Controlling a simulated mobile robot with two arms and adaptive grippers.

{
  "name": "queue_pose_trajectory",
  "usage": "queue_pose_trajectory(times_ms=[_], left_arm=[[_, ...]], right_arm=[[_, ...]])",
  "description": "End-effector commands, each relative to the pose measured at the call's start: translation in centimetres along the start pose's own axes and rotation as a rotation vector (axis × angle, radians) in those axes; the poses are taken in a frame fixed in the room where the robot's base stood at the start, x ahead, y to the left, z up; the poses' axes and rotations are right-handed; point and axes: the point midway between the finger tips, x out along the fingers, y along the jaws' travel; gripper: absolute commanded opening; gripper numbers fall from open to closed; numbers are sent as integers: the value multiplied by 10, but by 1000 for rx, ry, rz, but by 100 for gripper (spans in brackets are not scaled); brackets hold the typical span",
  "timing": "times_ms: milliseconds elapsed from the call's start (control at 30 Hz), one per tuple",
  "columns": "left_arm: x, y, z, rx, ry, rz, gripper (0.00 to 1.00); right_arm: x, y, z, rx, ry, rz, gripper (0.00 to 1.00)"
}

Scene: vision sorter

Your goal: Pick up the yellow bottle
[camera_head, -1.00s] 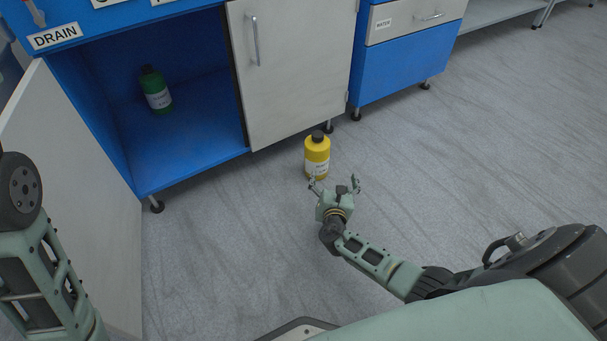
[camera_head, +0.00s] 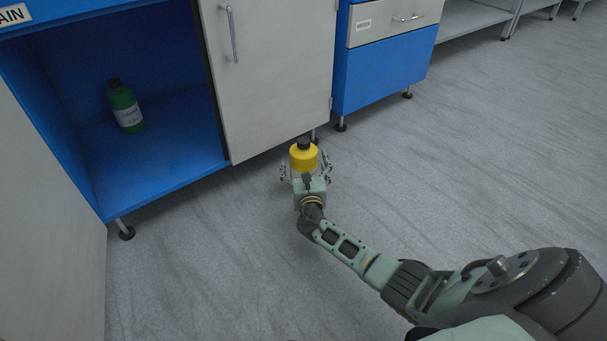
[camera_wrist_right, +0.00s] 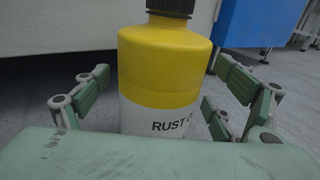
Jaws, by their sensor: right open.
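The yellow bottle (camera_head: 303,159) has a black cap and a white label and stands upright on the grey floor, in front of the cabinet. My right gripper (camera_head: 306,172) is open, with its fingers on either side of the bottle. In the right wrist view, the bottle (camera_wrist_right: 165,75) fills the middle, between the spread green fingers of the gripper (camera_wrist_right: 160,98). Gaps show between the fingers and the bottle. The palm edge hides the bottle's lower part. My left gripper is not in view.
A blue cabinet stands behind, with a closed light grey door (camera_head: 272,75) and an open compartment holding a green bottle (camera_head: 125,108). An open door panel (camera_head: 50,200) stands at the left. A blue drawer unit (camera_head: 385,70) is at the back. Floor to the right is clear.

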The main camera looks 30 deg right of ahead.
Motion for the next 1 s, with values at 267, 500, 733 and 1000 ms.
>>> queue_pose_trajectory(times_ms=[267,500,733,1000], left_arm=[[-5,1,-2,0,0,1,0],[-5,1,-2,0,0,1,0],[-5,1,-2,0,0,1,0],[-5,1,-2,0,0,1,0]], right_arm=[[8,0,0,2,1,0,88],[8,0,0,2,1,1,73],[8,0,0,2,1,1,53],[8,0,0,2,1,1,29]])
